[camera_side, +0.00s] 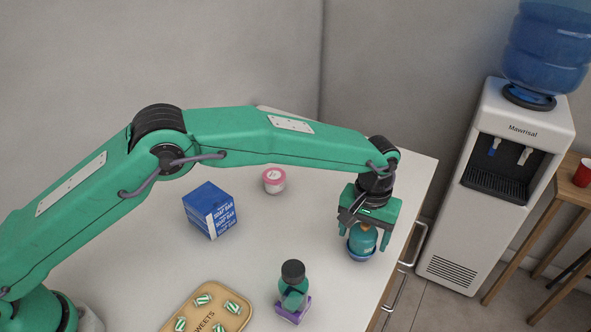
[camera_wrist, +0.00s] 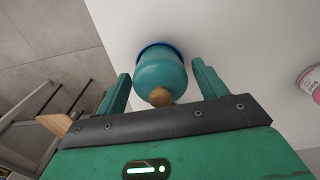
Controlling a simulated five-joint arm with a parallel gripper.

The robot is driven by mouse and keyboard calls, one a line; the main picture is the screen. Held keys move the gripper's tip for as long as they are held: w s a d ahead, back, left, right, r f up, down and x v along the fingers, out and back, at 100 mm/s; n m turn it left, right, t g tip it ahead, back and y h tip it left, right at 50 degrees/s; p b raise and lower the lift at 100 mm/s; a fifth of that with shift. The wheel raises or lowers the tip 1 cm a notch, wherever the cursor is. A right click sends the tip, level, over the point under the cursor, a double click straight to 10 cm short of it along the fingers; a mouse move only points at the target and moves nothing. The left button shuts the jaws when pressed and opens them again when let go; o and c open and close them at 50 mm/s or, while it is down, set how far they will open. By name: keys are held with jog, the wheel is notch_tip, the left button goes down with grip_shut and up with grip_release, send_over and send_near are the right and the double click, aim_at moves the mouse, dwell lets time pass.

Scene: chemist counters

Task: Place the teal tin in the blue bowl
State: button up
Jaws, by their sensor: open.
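The teal tin (camera_side: 363,238), rounded with a brown knob on top, stands about upright in the blue bowl (camera_side: 361,256) near the counter's right edge. In the wrist view the tin (camera_wrist: 160,73) hides most of the bowl, and only a blue rim (camera_wrist: 157,46) shows behind it. Whether the tin rests on the bowl's bottom is hidden. My gripper (camera_side: 364,230) is above and around the tin, pointing down. In the wrist view its open fingers (camera_wrist: 161,68) stand on either side of the tin, with a gap visible on both sides.
A blue soap box (camera_side: 210,211) and a pink-lidded jar (camera_side: 274,180) stand left of the bowl. The counter's right edge is close to the bowl; a water cooler (camera_side: 495,185) stands beyond.

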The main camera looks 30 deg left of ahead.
notch_tip(320, 180, up, 12)
jog(key=shift+f, duration=0.1)
dwell(0.5)
dwell(0.5)
jog(key=shift+a+r, duration=0.25)
jog(key=s+a+r+t, duration=0.1)
jog(key=s+a+r, duration=0.3)
jog(key=a+r, duration=0.5)
jog(key=s+a+r+t, duration=0.2)
jog(key=s+a+r, duration=0.25)
jog(key=a, duration=0.95)
jog(key=s+a+f+t, duration=0.1)
jog(key=s+a+f, duration=0.1)
jog(key=s+a, duration=0.4)
jog(key=s+a+f+t, duration=0.1)
jog(key=s+a+f, duration=0.2)
jog(key=s+a, duration=0.4)
jog(key=s, duration=0.6)
jog(key=shift+a+m+t, duration=0.25)
jog(key=shift+m+t, duration=0.05)
